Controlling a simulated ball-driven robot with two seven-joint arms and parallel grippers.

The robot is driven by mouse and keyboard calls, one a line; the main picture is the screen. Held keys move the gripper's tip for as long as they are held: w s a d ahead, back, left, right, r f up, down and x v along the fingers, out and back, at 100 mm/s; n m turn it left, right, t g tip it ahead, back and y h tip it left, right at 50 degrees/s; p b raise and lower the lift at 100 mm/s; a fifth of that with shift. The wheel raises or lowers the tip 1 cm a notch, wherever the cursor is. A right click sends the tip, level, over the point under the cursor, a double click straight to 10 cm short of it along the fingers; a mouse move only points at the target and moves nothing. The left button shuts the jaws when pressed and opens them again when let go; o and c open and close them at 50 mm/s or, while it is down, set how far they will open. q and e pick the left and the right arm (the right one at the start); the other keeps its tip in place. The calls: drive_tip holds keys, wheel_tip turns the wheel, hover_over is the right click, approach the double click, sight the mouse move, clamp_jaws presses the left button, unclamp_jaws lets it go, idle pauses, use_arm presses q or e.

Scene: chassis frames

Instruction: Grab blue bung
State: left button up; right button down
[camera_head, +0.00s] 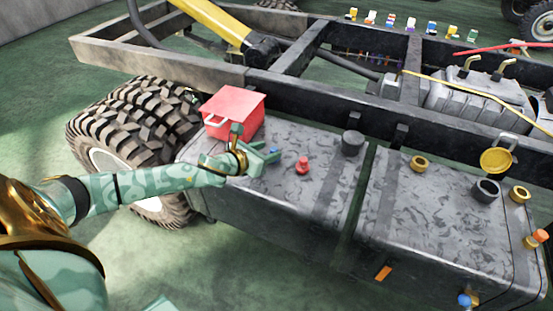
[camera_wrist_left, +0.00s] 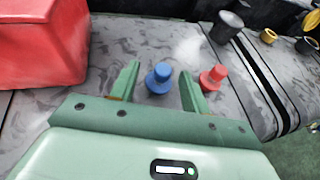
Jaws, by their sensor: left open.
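The blue bung (camera_wrist_left: 158,80) stands upright on top of the grey tank. In the left wrist view it lies between my left gripper's two fingers, slightly beyond their tips, with clear space on both sides. In the head view only a small part of the blue bung (camera_head: 273,150) shows beside my left gripper (camera_head: 262,152). My left gripper (camera_wrist_left: 159,72) is open and empty, low over the tank top. I do not see my right gripper.
A red bung (camera_head: 303,166) stands close by, just right of the right finger in the wrist view. A red box (camera_head: 232,112) with a handle sits left of the gripper. A black cap (camera_head: 352,143) stands farther right. A second tank (camera_head: 430,225) carries several caps.

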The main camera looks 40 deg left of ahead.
use_arm(q)
drive_tip(key=b+x, duration=0.1)
drive_tip(key=x, duration=0.1)
drive_tip(key=f+b+x, duration=0.1)
drive_tip(key=b+x, duration=0.1)
drive_tip(key=x, duration=0.1)
drive_tip(key=shift+s+d, duration=0.2)
drive_tip(key=shift+s, duration=0.05)
drive_tip(key=shift+w+b, duration=0.25)
drive_tip(key=shift+b, duration=0.05)
drive_tip(key=shift+r, duration=0.25)
clamp_jaws()
use_arm(e)
drive_tip(key=shift+w+d+f+n, duration=0.25)
drive_tip(key=shift+d+f, duration=0.25)
drive_tip(key=shift+f, duration=0.05)
drive_tip(key=shift+w+d+f+n, duration=0.2)
drive_tip(key=shift+d+f+n, duration=0.05)
drive_tip(key=shift+d+f, duration=0.25)
